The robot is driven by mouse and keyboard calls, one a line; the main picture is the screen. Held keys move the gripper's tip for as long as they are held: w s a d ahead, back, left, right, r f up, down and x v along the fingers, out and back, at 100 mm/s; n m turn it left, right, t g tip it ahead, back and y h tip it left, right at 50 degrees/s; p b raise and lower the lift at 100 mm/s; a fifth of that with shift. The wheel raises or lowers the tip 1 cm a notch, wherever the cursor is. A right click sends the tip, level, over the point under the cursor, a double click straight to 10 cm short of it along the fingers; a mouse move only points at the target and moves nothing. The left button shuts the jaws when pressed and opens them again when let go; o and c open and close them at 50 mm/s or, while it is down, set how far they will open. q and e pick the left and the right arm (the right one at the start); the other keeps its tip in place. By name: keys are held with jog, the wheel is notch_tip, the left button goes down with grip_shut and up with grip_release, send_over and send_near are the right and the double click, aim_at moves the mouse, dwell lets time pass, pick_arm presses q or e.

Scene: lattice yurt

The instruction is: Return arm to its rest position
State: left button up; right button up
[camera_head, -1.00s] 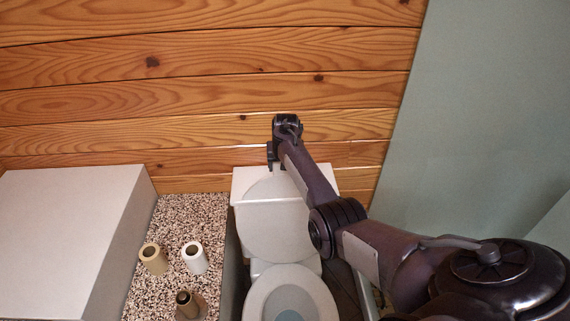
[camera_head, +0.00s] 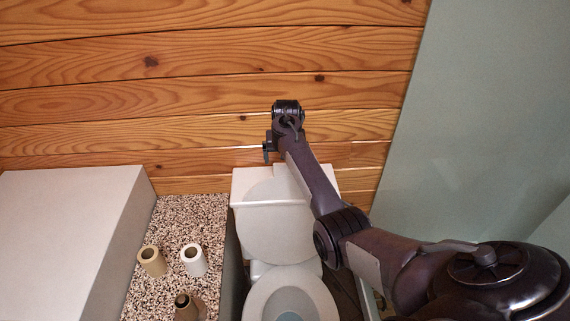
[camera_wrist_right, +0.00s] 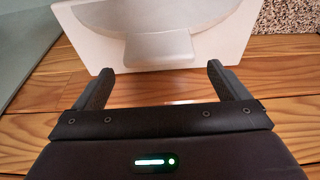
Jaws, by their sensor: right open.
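My right arm comes in from the lower right of the head view and reaches over the toilet (camera_head: 276,235). My right gripper (camera_head: 268,150) is near the wooden wall, above the back of the toilet tank. In the right wrist view the two fingers of the right gripper (camera_wrist_right: 157,88) stand wide apart with nothing between them. The pale tank of the toilet (camera_wrist_right: 150,25) shows beyond the fingertips, apart from them as far as I can tell. My left gripper is in neither view.
A speckled counter (camera_head: 190,222) holds a tan roll (camera_head: 152,261), a white roll (camera_head: 194,260) and a brown roll-like object (camera_head: 188,306). A white box-shaped block (camera_head: 65,235) stands at left. The plank wall (camera_head: 200,80) is behind; a grey-green wall (camera_head: 480,120) is at right.

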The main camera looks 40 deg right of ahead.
jog(key=shift+v, duration=1.1)
